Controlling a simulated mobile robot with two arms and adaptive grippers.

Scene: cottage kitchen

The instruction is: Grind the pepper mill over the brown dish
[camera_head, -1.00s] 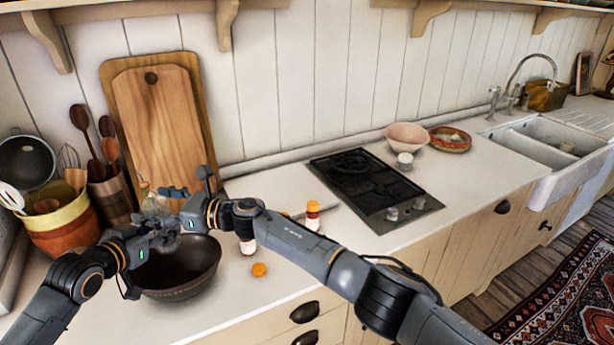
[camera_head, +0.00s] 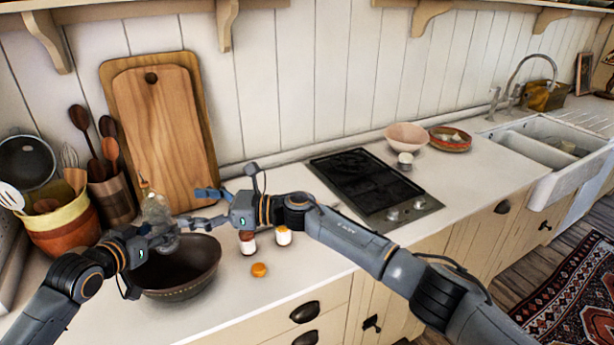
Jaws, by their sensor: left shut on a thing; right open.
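The brown dish (camera_head: 178,290) is a dark round bowl on the white counter at the lower left. The pepper mill (camera_head: 157,210) looks clear or greyish and stands upright above the bowl's back rim. My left gripper (camera_head: 165,238) is shut on the mill's lower part, which it partly hides. My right gripper (camera_head: 200,208) is open just right of the mill, its fingers pointing left towards it. A gap shows between the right fingers and the mill's top.
Two small jars (camera_head: 248,243) and (camera_head: 283,236) and an orange cap (camera_head: 259,270) stand right of the bowl. Utensil pots (camera_head: 65,232) and cutting boards (camera_head: 163,125) are behind it. The black hob (camera_head: 365,183) lies further right.

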